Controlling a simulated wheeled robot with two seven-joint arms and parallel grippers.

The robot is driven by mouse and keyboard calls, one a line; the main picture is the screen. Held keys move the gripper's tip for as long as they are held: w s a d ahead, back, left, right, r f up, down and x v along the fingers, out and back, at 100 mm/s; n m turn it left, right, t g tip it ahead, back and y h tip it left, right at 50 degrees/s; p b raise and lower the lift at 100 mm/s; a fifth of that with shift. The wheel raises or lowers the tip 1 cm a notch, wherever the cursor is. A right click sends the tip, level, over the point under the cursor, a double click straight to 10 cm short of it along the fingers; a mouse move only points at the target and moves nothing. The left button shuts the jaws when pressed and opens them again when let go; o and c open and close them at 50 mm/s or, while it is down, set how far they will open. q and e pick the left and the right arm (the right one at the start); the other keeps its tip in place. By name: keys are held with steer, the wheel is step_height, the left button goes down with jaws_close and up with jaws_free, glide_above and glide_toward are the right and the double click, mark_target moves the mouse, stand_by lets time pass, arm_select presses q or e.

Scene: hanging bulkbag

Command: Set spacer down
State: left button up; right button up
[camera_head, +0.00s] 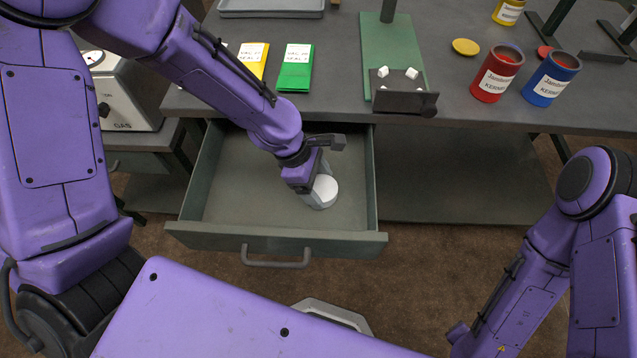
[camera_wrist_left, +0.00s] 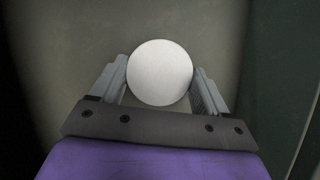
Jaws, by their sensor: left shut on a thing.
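The spacer is a white round piece with a flat top (camera_head: 325,188), inside the open drawer (camera_head: 235,190). My left gripper (camera_head: 318,195) reaches down into the drawer and is shut on the spacer. In the left wrist view the spacer (camera_wrist_left: 160,72) sits between the two grey fingers of the left gripper (camera_wrist_left: 162,88), one on each side. I cannot tell whether the spacer's underside touches the drawer floor. My right arm shows at the right, but its gripper jaws are not visible.
The grey bench top (camera_head: 340,70) above the drawer holds a yellow packet (camera_head: 253,60), a green packet (camera_head: 296,68), a red can (camera_head: 496,75), a blue can (camera_head: 551,80) and a green stand (camera_head: 391,45). The drawer floor around the spacer is bare.

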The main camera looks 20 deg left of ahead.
arm_select(q)
steer(key=o, duration=1.3)
steer(key=shift+f, duration=0.1)
steer(key=shift+c, duration=0.2)
steer(key=shift+r, duration=0.2)
steer(key=p+v, duration=0.3)
steer(key=v, duration=0.9)
